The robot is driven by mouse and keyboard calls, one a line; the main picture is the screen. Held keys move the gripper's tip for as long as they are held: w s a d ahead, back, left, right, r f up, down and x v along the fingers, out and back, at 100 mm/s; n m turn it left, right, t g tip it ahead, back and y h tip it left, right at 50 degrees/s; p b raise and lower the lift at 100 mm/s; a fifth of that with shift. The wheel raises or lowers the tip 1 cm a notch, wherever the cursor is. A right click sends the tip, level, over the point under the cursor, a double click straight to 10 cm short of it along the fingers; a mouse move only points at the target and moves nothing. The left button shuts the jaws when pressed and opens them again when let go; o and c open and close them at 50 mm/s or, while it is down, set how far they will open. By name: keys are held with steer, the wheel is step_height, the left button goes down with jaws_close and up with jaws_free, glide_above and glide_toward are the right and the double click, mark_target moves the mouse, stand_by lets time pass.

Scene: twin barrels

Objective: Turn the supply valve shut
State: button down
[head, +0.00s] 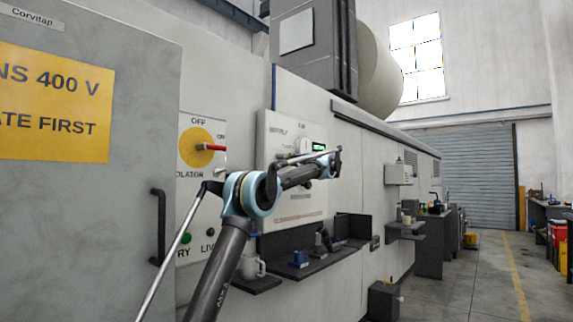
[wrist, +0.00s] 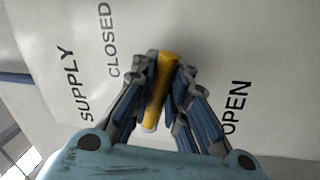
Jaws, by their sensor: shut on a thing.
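In the wrist view the yellow valve handle (wrist: 166,66) stands between the fingers of my gripper (wrist: 160,90), which are shut on it. The handle runs nearly up and down in that picture, leaning slightly. Sideways print on the pale panel reads SUPPLY and CLOSED to its left and OPEN to its right. The handle's pivot is hidden by the fingers. In the head view my gripper (head: 333,162) is at the pale supply panel (head: 270,140). The handle cannot be made out there behind my arm.
Left of the supply panel is a yellow isolator disc (head: 194,152) with a red handle (head: 212,147) pointing right. A grey cabinet door (head: 130,200) stands nearer. The aisle floor (head: 475,280) at right is clear.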

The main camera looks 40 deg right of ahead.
steer(key=shift+a+f, duration=0.1)
steer(key=c, duration=1.6)
jaws_free()
steer(key=v, duration=1.1)
steer(key=shift+s, duration=0.4)
